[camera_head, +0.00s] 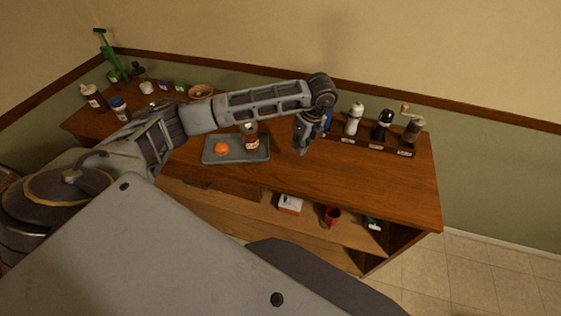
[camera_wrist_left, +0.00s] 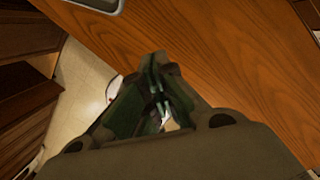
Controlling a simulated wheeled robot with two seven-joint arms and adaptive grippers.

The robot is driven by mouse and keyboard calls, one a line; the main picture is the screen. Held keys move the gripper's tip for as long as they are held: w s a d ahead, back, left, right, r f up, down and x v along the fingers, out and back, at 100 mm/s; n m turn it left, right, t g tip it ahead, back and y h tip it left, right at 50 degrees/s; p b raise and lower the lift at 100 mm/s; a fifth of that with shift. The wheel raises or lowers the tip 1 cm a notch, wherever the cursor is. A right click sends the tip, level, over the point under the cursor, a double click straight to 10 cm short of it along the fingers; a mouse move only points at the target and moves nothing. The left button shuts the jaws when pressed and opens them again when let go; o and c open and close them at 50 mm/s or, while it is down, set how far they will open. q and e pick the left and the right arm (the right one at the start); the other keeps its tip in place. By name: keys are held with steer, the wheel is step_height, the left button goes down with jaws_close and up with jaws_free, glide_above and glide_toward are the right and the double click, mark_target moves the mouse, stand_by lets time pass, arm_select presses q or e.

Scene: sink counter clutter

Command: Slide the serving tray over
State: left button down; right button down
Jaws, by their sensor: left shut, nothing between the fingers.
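The serving tray (camera_head: 212,156) is a grey rectangular tray on the wooden counter, left of the middle in the head view. An orange round item (camera_head: 221,149) and a brown bottle with a label (camera_head: 251,138) stand on it. A corner of the tray also shows at the top left of the left wrist view (camera_wrist_left: 112,7). My left gripper (camera_head: 302,150) points down over the counter, to the right of the tray and apart from it. Its fingers are shut and empty, as the left wrist view also shows (camera_wrist_left: 157,75). My right gripper is not in view.
A rack with grinders (camera_head: 353,120) stands at the back right of the counter (camera_head: 350,180). Jars, a bowl (camera_head: 200,91) and a green item (camera_head: 108,55) stand at the back left. A red mug (camera_head: 331,216) sits on the shelf below. The counter right of my gripper is clear.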

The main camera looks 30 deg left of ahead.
arm_select(q)
steer(key=shift+s+a+n+y, duration=0.1)
steer(key=shift+a+n, duration=0.05)
steer(key=shift+n, duration=1)
steer(key=shift+s+a+n+y, duration=0.1)
steer(key=shift+a+n, duration=0.1)
steer(key=shift+n, duration=0.9)
steer(key=shift+a+n+y, duration=0.1)
steer(key=shift+a+n, duration=0.05)
steer(key=shift+n, duration=1)
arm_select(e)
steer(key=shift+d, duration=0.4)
